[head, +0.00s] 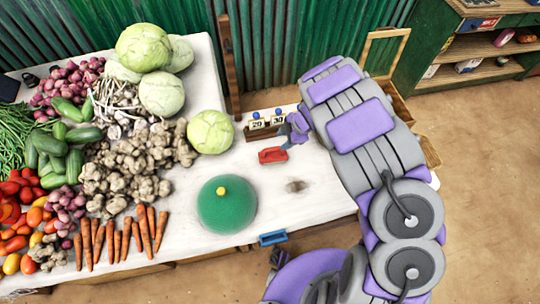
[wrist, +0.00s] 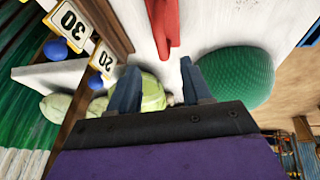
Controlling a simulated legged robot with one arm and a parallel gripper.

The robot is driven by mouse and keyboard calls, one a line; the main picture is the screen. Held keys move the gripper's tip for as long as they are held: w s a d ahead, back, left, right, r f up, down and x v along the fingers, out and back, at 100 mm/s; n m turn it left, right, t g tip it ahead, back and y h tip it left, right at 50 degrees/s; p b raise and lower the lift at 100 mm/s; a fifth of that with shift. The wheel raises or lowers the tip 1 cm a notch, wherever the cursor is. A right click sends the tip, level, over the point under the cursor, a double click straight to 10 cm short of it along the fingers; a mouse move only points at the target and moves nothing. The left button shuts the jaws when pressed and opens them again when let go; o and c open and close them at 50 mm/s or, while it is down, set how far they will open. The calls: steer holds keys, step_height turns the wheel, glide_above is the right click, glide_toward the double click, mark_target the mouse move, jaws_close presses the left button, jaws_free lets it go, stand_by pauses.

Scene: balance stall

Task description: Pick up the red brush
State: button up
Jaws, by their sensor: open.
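The red brush (head: 272,155) lies on the white table, just in front of the small number cards. In the wrist view the red brush (wrist: 166,24) shows at the top, partly cut off by the frame edge. My gripper (wrist: 162,78) is open and empty, with its two dark fingers spread below the brush in that view. In the head view my gripper (head: 296,130) is up and to the right of the brush, partly hidden by my arm. The brush is not between the fingers. Whether they touch it I cannot tell.
A green dome with a yellow knob (head: 227,205) stands left of the brush. A blue object (head: 273,238) is at the table's front edge. Number cards (head: 267,122) stand behind the brush, near a cabbage (head: 211,132). Vegetables fill the table's left.

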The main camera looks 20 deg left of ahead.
mark_target(277, 148)
steer(key=f, duration=0.4)
steer(key=shift+d+b, duration=0.3)
steer(key=shift+b, duration=0.05)
steer(key=a+f, duration=0.2)
steer(key=a+f+b, duration=0.1)
steer(key=a, duration=0.1)
steer(key=shift+a+f, duration=0.15)
steer(key=shift+f, duration=0.55)
steer(key=shift+d+f, duration=0.25)
steer(key=shift+d, duration=0.35)
steer(key=shift+a+f, duration=0.15)
steer(key=shift+a, duration=0.65)
steer(key=c, duration=0.4)
steer(key=shift+a, duration=0.1)
steer(key=shift+c, duration=1.1)
steer(key=shift+d, duration=0.35)
steer(key=shift+c, duration=1.4)
steer(key=shift+d, duration=0.3)
jaws_close()
